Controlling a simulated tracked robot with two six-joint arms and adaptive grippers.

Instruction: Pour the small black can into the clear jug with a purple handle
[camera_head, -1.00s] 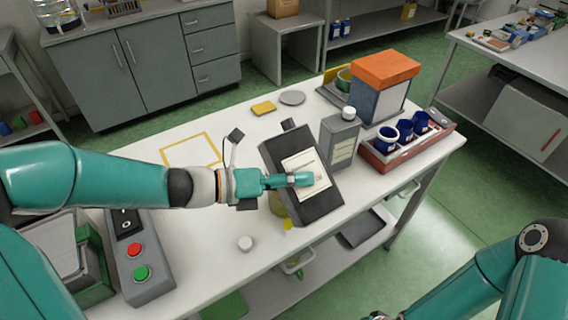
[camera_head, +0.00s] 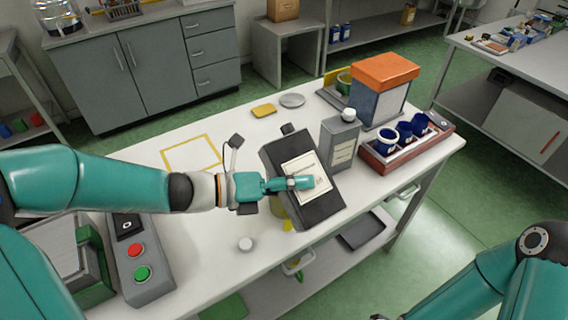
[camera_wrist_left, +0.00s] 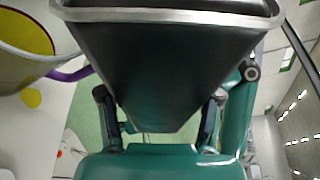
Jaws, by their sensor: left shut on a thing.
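The black can (camera_head: 318,209), with a cream label, is held strongly tilted above the table. My left gripper (camera_head: 290,184) is shut on it, a finger across the label. In the left wrist view the can (camera_wrist_left: 160,60) fills the upper middle, its metal rim at the top. The clear jug (camera_head: 277,207) is mostly hidden behind the can. In the left wrist view the jug (camera_wrist_left: 14,72) is at the left edge, with yellow inside and part of its purple handle (camera_wrist_left: 72,74) showing. I cannot see any stream. My right gripper is out of view; only its arm shows.
A white cap (camera_head: 245,244) and a small yellow patch (camera_head: 287,225) are near the table's front. A grey bottle (camera_head: 340,143), a red tray (camera_head: 376,167) with blue cups and an orange-topped box (camera_head: 385,70) stand right. A button box (camera_head: 143,262) is left.

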